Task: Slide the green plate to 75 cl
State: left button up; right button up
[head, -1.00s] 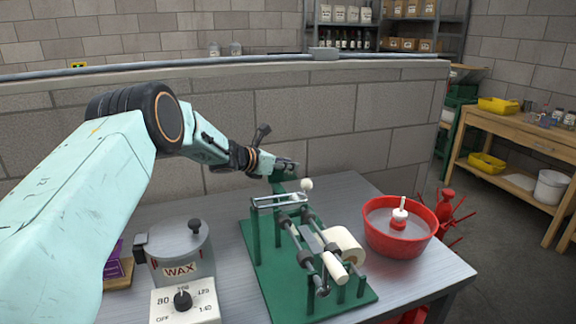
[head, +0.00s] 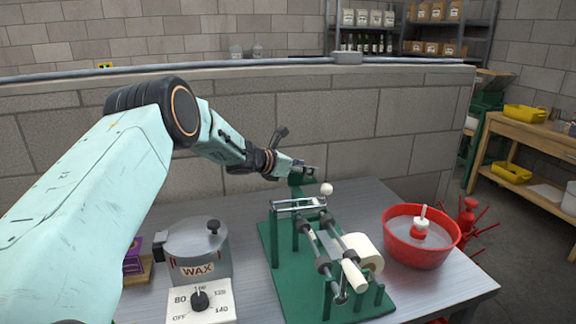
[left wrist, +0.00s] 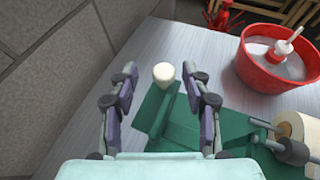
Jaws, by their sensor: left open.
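The green labelling stand (head: 268,252) stands on the grey metal table, with rollers and a white roll (head: 368,252) on it. A green plate (head: 300,179) rises at its back, with a white knob (head: 326,189) close by. My left gripper (head: 304,169) is open at the top of this plate. In the left wrist view the white knob (left wrist: 163,74) and the green plate (left wrist: 158,112) show between the spread fingers (left wrist: 159,82). I cannot tell whether the fingers touch them. No 75 cl mark is readable. My right gripper is out of view.
A wax pot (head: 198,252) with a dial box (head: 200,301) stands left of the stand. A red basin (head: 421,250) with a white-handled tool stands to its right. A block wall (head: 350,130) rises close behind the table. Bare tabletop shows around the stand.

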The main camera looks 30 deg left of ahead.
pick_arm(q)
jog(key=v, duration=1.1)
dwell(0.3)
